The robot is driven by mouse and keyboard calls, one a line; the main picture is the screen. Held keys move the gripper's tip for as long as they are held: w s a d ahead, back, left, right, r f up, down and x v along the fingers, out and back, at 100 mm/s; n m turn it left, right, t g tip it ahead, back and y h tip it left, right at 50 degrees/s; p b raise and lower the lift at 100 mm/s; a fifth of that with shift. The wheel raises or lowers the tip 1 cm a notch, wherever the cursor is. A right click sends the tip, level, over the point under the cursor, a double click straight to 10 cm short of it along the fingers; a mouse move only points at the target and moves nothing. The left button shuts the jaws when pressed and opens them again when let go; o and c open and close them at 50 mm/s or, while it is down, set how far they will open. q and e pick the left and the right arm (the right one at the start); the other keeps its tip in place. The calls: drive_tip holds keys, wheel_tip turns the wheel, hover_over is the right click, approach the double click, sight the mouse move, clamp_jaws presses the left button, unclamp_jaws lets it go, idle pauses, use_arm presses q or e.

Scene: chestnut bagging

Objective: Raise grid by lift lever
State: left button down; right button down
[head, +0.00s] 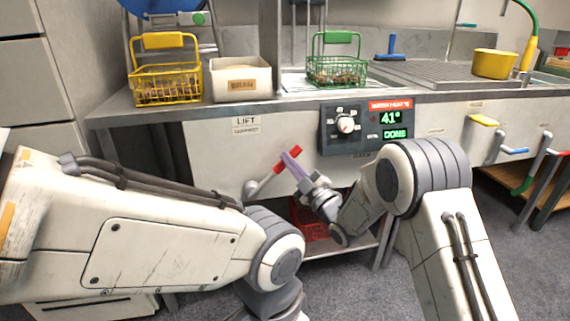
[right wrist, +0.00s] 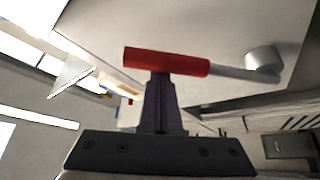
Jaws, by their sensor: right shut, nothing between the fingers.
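The lift lever (head: 280,166) has a red grip on a grey metal arm and sticks out from the counter's front panel, below the LIFT label (head: 246,122). My right gripper (head: 288,157) is shut and empty, its purple fingers reaching up to the red grip. In the right wrist view the fingertips (right wrist: 162,82) meet the middle of the red grip (right wrist: 165,61) from below; I cannot tell if they touch it. A green wire basket (head: 336,72) with brown contents stands on the counter; any grid beneath it is not clear. My left gripper is out of view.
A yellow wire basket (head: 166,84) and a cream bin (head: 240,79) stand to the left. A control box (head: 366,127) reads 41° and DONE. A yellow pot (head: 494,64) stands on a ribbed drainer at right. A red crate (head: 309,226) sits on the lower shelf.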

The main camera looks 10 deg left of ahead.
drive_tip(key=shift+d+f, duration=0.15)
drive_tip(key=shift+f, duration=0.1)
idle(0.3)
drive_tip(key=s+d+p, duration=0.2)
drive_tip(key=s+d, duration=0.2)
drive_tip(key=s, duration=0.4)
drive_tip(key=shift+s+f, duration=0.2)
